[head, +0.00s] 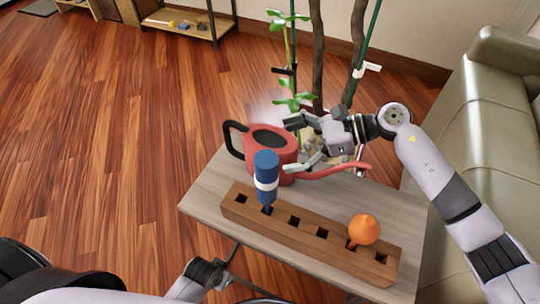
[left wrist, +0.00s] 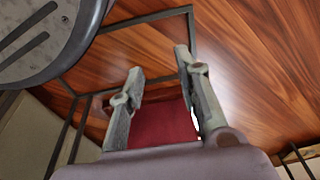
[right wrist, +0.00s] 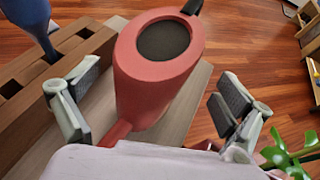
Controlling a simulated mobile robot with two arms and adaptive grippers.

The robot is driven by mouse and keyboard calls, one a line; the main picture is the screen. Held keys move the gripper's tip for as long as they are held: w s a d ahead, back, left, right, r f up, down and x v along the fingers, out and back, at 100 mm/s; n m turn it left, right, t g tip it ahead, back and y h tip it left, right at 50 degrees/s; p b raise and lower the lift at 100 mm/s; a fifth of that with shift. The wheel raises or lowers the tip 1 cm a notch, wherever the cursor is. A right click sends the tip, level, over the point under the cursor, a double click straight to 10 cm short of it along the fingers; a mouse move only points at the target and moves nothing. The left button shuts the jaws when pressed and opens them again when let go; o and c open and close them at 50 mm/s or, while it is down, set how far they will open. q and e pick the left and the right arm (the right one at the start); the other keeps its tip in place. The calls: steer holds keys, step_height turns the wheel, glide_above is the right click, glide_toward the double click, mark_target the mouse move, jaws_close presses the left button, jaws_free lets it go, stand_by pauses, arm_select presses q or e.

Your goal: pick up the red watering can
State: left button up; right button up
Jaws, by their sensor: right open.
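The red watering can (head: 284,158) stands upright on the small grey-wood table (head: 196,201), with its black handle to the left and its long spout to the right. In the right wrist view the can's body (right wrist: 150,85) lies ahead between the spread fingers, with gaps on both sides. My right gripper (head: 292,146) is open at the can's right side, above the spout. My left gripper (left wrist: 158,62) is low, beside the table in the left wrist view. Its fingers are apart, and a dark red surface (left wrist: 162,122) shows between them; I cannot tell what that is.
A wooden block with square holes (head: 285,232) lies along the table's front, holding a blue tool (head: 265,172) and an orange knob-like thing (head: 364,229). A potted plant (head: 290,60) stands behind the can. A sofa (head: 480,100) is at the right. Floor to the left is clear.

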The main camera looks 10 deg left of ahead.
mark_target(270, 144)
steer(key=x, duration=0.4)
steer(key=shift+s+a, duration=0.15)
steer(key=shift+a, duration=0.2)
arm_select(q)
steer(key=shift+s+f, duration=0.3)
steer(key=shift+f, duration=0.3)
arm_select(e)
steer(key=shift+r, duration=0.1)
steer(key=c, duration=1.4)
steer(key=shift+r, duration=0.1)
